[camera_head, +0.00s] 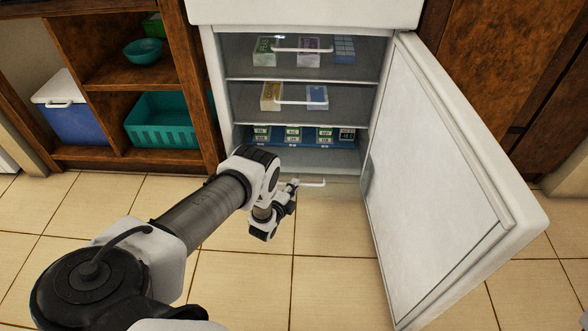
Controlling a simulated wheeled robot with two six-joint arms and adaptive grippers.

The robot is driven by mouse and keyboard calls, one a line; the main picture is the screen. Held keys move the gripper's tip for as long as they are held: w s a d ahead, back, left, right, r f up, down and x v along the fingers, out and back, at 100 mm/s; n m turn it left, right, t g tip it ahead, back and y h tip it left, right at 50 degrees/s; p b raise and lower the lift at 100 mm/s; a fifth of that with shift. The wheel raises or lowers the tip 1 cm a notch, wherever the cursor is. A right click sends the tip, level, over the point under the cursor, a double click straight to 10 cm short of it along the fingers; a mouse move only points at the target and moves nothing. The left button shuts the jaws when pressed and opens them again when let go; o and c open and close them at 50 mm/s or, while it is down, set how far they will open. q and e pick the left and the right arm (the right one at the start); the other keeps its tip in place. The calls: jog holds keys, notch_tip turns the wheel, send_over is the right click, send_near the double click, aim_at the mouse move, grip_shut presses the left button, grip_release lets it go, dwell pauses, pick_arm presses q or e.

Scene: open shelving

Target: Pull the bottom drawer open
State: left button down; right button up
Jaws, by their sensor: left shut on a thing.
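The bottom drawer (345,187) is low in the open white cabinet, and its clear front is hard to make out. Its white bar handle (314,184) shows at the right of my left gripper (294,186). My left gripper is shut on the handle, reaching in from the lower left, and my arm hides the handle's left part. How far the drawer is out, if at all, I cannot tell. My right gripper is not in view.
The cabinet's door (440,185) stands swung open to the right. Two upper levels have bar handles, with small boxes (266,52) behind. Wooden shelving (185,90) with a teal basket (160,122) and a blue-white cooler (68,108) is at left. The tiled floor in front is clear.

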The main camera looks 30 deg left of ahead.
pick_arm(q)
jog(key=s+d+p, duration=0.3)
jog(key=s+d, duration=0.1)
jog(key=s, duration=0.3)
jog(key=shift+s+d, duration=0.25)
jog(key=shift+d, duration=0.1)
jog(key=c, duration=1.2)
grip_release()
jog(key=shift+c, duration=0.2)
jog(key=v, duration=1.2)
